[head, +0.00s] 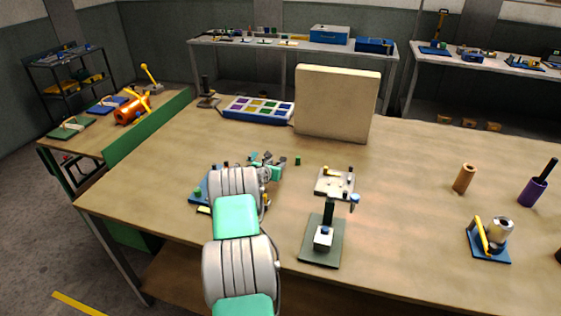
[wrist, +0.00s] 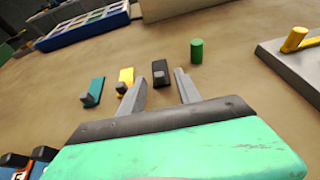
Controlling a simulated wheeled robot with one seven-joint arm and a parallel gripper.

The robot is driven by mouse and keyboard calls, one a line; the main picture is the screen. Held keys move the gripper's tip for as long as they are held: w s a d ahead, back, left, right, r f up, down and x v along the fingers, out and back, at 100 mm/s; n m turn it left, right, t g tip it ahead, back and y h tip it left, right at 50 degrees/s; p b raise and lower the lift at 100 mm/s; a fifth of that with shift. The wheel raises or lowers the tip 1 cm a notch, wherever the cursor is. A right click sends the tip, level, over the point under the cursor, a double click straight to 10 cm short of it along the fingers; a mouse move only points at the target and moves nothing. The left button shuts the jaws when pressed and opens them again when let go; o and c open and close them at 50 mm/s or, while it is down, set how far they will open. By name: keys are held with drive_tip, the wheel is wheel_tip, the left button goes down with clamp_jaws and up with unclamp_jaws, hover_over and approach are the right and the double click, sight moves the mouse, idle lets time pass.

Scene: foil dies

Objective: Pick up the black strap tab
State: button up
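In the wrist view the black strap tab (wrist: 160,72) is a small dark block lying on the wooden table. It appears in the gap between the fingertips of my gripper (wrist: 162,82), mostly ahead of them. The fingers are apart with nothing held. I cannot tell how high they are above the tab. In the head view my gripper (head: 268,162) is over the middle left of the table, and I cannot make out the black tab there.
A yellow tab (wrist: 126,77) and a teal tab (wrist: 93,91) lie left of the black tab. A green cylinder (wrist: 197,50) stands to its right. A grey plate with a yellow pin (head: 333,184) is to the right. A cream panel (head: 337,104) and a compartment tray (head: 258,109) stand behind.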

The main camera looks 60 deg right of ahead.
drive_tip(key=shift+x, duration=0.8)
drive_tip(key=shift+c, duration=0.6)
clamp_jaws()
